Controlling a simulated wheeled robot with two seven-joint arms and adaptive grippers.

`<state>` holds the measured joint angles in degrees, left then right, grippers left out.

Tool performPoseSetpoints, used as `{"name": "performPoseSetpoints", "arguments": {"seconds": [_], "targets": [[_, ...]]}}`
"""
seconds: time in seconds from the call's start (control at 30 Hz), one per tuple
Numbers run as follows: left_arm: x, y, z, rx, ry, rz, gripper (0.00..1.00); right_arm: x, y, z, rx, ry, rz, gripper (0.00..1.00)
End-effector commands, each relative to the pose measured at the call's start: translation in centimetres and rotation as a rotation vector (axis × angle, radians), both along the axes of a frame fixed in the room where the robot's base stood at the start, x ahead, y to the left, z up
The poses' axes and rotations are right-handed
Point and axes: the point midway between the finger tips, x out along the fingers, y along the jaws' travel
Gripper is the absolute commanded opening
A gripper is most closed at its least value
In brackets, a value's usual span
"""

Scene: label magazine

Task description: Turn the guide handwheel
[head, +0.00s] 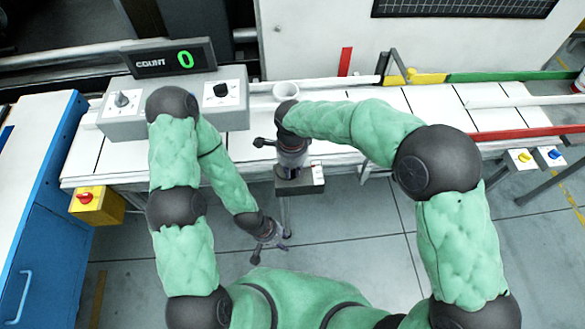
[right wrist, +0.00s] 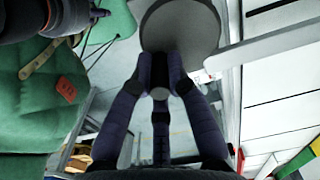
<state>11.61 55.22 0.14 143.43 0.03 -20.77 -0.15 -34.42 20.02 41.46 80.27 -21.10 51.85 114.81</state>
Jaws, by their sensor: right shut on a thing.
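The grey round guide handwheel (right wrist: 190,24) shows at the top of the right wrist view, just beyond my right gripper's fingertips (right wrist: 160,76). Those fingers are closed together at the wheel's near edge, shut on it; the exact contact is partly hidden by the fingers. In the head view my right gripper (head: 291,166) reaches down at the table's front edge, over a small dark block with a pale top (head: 313,184); the wheel is hidden there by the gripper. My left gripper (head: 268,246) hangs low over the floor, away from the wheel, fingers spread and empty.
A grey control box (head: 118,122) with two knobs and a COUNT display (head: 168,58) reading 0 stands at the left on the white table. A white cup-like ring (head: 286,89) sits behind my right gripper. A blue cabinet (head: 38,200) and yellow switch box (head: 98,207) are at left.

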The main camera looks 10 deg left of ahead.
Motion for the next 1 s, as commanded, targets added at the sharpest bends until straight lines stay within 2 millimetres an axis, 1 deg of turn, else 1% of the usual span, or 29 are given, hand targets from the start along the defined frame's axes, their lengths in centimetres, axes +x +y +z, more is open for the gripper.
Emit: {"name": "performPoseSetpoints", "arguments": {"seconds": [0.27,0.3,0.37,0.4,0.77,0.87,1.0], "targets": [[0.0,0.0,0.0,0.000,0.000,0.000,0.40,-0.1,0.1,-0.1,0.001,0.003,0.001,0.00],[0.0,0.0,0.0,0.000,0.000,0.000,0.40,-0.1,0.1,-0.1,0.001,0.003,0.001,0.20],[0.0,0.0,0.0,0.000,0.000,0.000,0.40,-0.1,0.1,-0.1,0.001,0.003,0.001,0.37],[0.0,0.0,0.0,0.000,0.000,0.000,0.40,-0.1,0.1,-0.1,0.000,0.002,0.001,0.41],[0.0,0.0,0.0,0.000,0.000,0.000,0.40,0.0,0.0,0.2,0.001,0.000,0.001,0.41],[0.0,0.0,0.0,0.000,0.000,0.000,0.40,0.0,0.1,1.1,0.001,-0.002,0.001,0.41],[0.0,0.0,0.0,0.000,0.000,0.000,0.40,0.1,0.1,3.4,0.003,-0.004,0.000,0.41]]}}
